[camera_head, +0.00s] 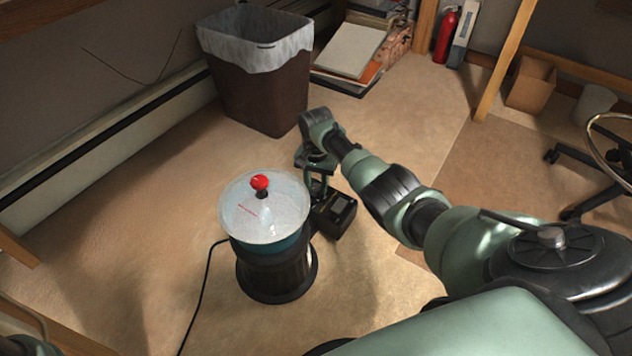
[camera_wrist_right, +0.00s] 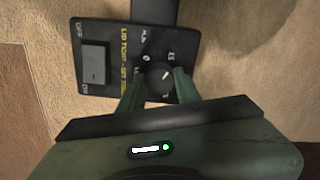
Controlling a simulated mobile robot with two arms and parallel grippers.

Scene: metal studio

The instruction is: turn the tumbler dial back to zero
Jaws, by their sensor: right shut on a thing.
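The tumbler (camera_head: 270,272) stands on the floor, a dark round base under a teal drum with a clear lid (camera_head: 242,218) and red knob (camera_head: 260,182). Its black control box (camera_head: 337,214) is on the right side. In the right wrist view the box (camera_wrist_right: 97,40) carries a round black dial (camera_wrist_right: 158,76) with a pale pointer mark slanting to the upper right. A "0" shows above the dial; other markings are partly hidden. My right gripper (camera_head: 318,190) reaches down at the box, its two fingers (camera_wrist_right: 159,82) shut on the dial. My left gripper is out of view.
A brown lined bin (camera_head: 262,85) stands behind the tumbler. A black cord (camera_head: 202,290) runs from the tumbler toward the front. A baseboard heater (camera_head: 110,130) lines the left wall. Stacked boards (camera_head: 350,50), a cardboard box (camera_head: 531,84) and a chair (camera_head: 590,165) lie farther off.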

